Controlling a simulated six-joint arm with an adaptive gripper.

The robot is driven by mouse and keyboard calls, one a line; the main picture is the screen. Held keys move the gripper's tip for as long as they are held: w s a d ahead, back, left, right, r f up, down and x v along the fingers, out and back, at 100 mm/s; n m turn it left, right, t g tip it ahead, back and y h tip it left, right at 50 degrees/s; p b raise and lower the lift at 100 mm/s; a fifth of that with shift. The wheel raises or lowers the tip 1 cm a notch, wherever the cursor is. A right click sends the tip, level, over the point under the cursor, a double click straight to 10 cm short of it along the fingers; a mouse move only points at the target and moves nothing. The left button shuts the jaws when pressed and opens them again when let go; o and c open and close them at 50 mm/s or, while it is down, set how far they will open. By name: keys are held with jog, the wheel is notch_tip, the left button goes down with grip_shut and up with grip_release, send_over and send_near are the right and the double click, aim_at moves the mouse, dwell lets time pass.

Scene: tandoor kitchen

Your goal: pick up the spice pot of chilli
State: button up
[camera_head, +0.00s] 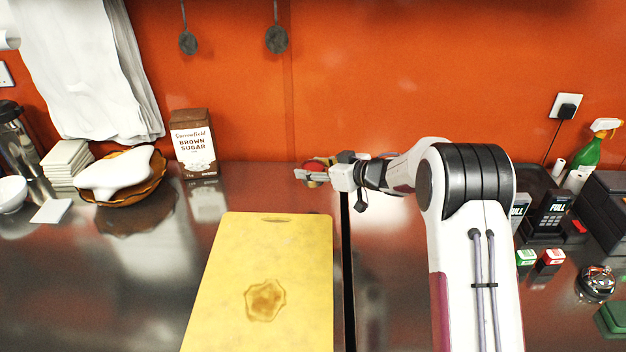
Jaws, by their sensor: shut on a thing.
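My gripper (312,174) is at the end of my arm, which reaches left across the back of the steel counter. Its jaws are shut on a small pot with a red top, the spice pot of chilli (314,165). The pot is mostly hidden by the fingers, and no label can be read. It is near the orange wall, just beyond the far end of the yellow chopping board (218,300). I cannot tell whether the pot touches the counter or hangs above it.
A brown sugar box (193,145) and a bowl with white dough (115,192) stand to the left. Counter left of the board is clear.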

jog(key=shift+r, duration=1.5)
